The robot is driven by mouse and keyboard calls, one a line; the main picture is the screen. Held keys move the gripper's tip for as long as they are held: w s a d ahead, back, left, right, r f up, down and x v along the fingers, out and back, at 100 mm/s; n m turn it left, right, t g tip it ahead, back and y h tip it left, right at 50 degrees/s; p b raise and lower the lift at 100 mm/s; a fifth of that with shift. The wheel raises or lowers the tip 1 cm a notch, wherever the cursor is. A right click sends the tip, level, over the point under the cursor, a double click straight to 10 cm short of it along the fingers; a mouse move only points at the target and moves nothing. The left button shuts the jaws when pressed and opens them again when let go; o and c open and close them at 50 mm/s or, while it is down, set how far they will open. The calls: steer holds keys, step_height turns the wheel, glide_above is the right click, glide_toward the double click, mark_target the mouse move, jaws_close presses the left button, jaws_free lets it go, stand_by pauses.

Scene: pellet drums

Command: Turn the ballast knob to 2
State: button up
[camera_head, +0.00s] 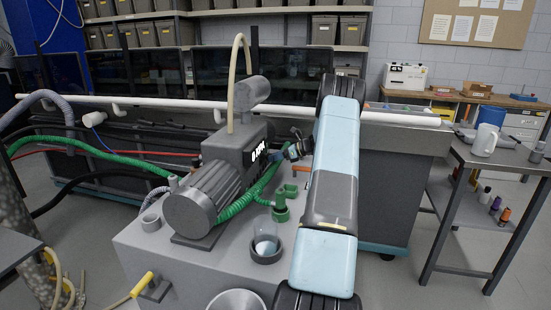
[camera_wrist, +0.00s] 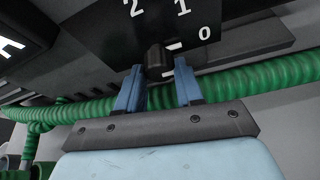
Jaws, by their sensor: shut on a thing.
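The ballast knob (camera_wrist: 157,58) is a small dark knob on the dark face of the pump (camera_wrist: 112,38), below the white numerals 2, 1 and 0 in the wrist view. The blue fingers of my gripper (camera_wrist: 160,76) are shut on the knob, one on each side. In the head view the grey pump (camera_head: 197,200) stands on a grey cabinet. My gripper (camera_head: 296,150) is at the pump's right side, and the knob cannot be made out there.
A green ribbed hose (camera_wrist: 240,90) runs behind my fingers, close to them. A glass vessel (camera_head: 266,240) and a green fitting (camera_head: 281,207) stand on the cabinet (camera_head: 150,240) near my arm. A side table (camera_head: 500,165) with a white jug (camera_head: 484,140) is at the right.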

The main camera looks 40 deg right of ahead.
steer(key=c, duration=0.3)
steer(key=shift+c, duration=0.2)
steer(key=n+t+h, duration=0.1)
steer(key=n, duration=0.2)
steer(key=shift+s+a+h, duration=0.1)
steer(key=shift+s+h, duration=0.05)
steer(key=shift+h, duration=0.25)
steer(key=n+t+h, duration=0.1)
steer(key=n, duration=0.1)
steer(key=shift+n+t, duration=0.3)
steer(key=shift+t, duration=0.1)
steer(key=n, duration=0.1)
steer(key=n+t+h, duration=0.1)
steer(key=n, duration=0.1)
steer(key=shift+s+a+f+t, duration=0.1)
steer(key=shift+a+f+t, duration=0.1)
steer(key=shift+t, duration=0.1)
steer(key=n+t, duration=0.1)
steer(key=n, duration=0.3)
steer(key=shift+a+f+t, duration=0.1)
steer(key=shift+f+t, duration=0.1)
steer(key=shift+t, duration=0.2)
steer(key=shift+s+n, duration=0.1)
steer(key=shift+n, duration=0.2)
